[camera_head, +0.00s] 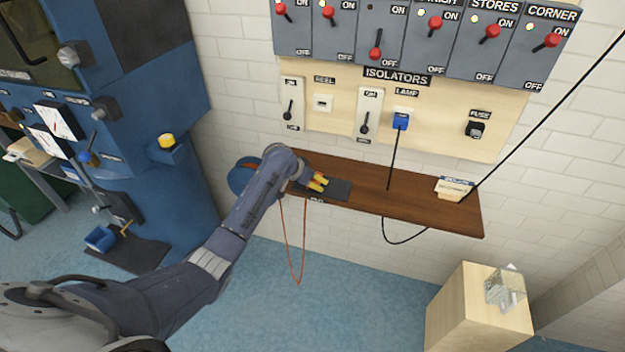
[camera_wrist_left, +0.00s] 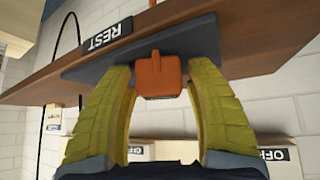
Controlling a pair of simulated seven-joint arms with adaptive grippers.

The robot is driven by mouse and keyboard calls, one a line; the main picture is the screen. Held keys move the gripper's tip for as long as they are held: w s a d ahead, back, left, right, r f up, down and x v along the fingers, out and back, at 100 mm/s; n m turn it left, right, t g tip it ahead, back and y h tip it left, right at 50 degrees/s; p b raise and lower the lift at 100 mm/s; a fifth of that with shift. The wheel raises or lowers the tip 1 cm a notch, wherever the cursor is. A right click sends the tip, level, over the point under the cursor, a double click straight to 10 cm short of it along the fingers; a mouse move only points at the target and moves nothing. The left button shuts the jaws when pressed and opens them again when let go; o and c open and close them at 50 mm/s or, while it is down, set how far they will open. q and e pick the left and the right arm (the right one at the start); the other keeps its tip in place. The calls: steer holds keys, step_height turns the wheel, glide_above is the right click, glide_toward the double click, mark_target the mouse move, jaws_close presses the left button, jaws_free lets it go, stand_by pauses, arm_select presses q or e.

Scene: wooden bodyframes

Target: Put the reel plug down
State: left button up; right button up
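The reel plug, an orange block (camera_wrist_left: 160,76), is against the dark pad labelled REST (camera_wrist_left: 197,40) in the left wrist view. My left gripper (camera_wrist_left: 160,68) has its yellow fingers spread on either side of the plug, with narrow gaps showing. In the head view my left gripper (camera_head: 318,182) is over the dark pad (camera_head: 340,190) on the brown shelf (camera_head: 410,202), and the plug is hard to make out there. An orange cord (camera_head: 289,250) hangs in a loop below the shelf edge. My right gripper is not in view.
The blue reel (camera_head: 240,177) is partly behind my left wrist. Above the shelf are the REEL socket (camera_head: 323,103), a blue lamp plug (camera_head: 400,121) with a black cable, and the fuse (camera_head: 475,130). Cards (camera_head: 454,188) lie at the shelf's right. A wooden box (camera_head: 475,315) stands lower right.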

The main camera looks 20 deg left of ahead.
arm_select(q)
steer(key=shift+o, duration=0.2)
steer(key=shift+r, duration=0.15)
